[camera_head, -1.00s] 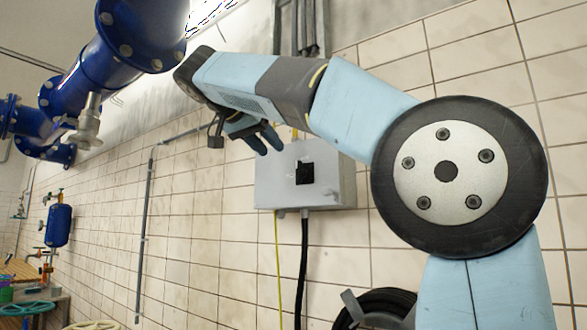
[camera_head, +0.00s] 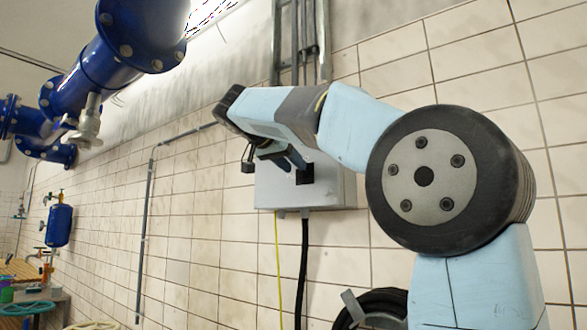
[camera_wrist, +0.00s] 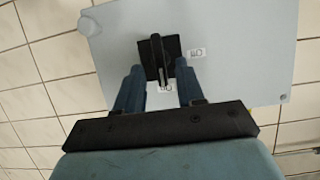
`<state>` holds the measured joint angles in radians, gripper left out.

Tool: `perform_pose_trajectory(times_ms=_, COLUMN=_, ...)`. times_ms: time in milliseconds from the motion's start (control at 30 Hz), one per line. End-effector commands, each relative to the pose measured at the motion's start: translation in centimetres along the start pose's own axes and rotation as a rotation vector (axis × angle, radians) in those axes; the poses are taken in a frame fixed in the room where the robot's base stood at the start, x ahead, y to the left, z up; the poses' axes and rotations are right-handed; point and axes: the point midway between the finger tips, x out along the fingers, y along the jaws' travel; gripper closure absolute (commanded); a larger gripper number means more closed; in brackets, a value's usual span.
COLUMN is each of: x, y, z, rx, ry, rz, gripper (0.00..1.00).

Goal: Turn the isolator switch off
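The isolator switch is a black rotary handle on a square black plate (camera_head: 306,174), on the front of a light grey box (camera_head: 335,188) fixed to the tiled wall. In the wrist view, the switch (camera_wrist: 157,58) has a raised bar handle that runs nearly up and down the picture. My gripper (camera_wrist: 159,68) has its two blue fingers apart, one on each side of the switch's lower part, with nothing held. I cannot tell whether the fingertips touch the plate. In the head view, my gripper (camera_head: 290,162) is in front of the box and partly covers it beside the switch.
Two small white labels, one right of the switch (camera_wrist: 197,53) and one below it (camera_wrist: 166,88), are too small to read surely. A black cable (camera_head: 303,265) hangs below the box. Blue pipes (camera_head: 85,75) are at upper left. A dark hose coil (camera_head: 375,305) is below.

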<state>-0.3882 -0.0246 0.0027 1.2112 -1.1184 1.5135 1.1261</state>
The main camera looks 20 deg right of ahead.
Motion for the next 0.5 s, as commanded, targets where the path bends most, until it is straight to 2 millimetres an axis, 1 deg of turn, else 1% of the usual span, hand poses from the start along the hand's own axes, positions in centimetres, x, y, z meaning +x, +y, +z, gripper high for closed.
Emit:
perform_pose_trajectory(times_ms=100, x=1.2, y=0.0, z=0.0, rx=0.000, ry=0.000, rz=0.001, gripper=0.62)
perform_pose_trajectory(times_ms=200, x=1.8, y=0.0, z=0.0, rx=0.000, ry=0.001, rz=0.001, gripper=0.62)
perform_pose_trajectory(times_ms=500, x=2.1, y=0.0, z=0.0, rx=0.000, ry=0.001, rz=0.000, gripper=0.62)
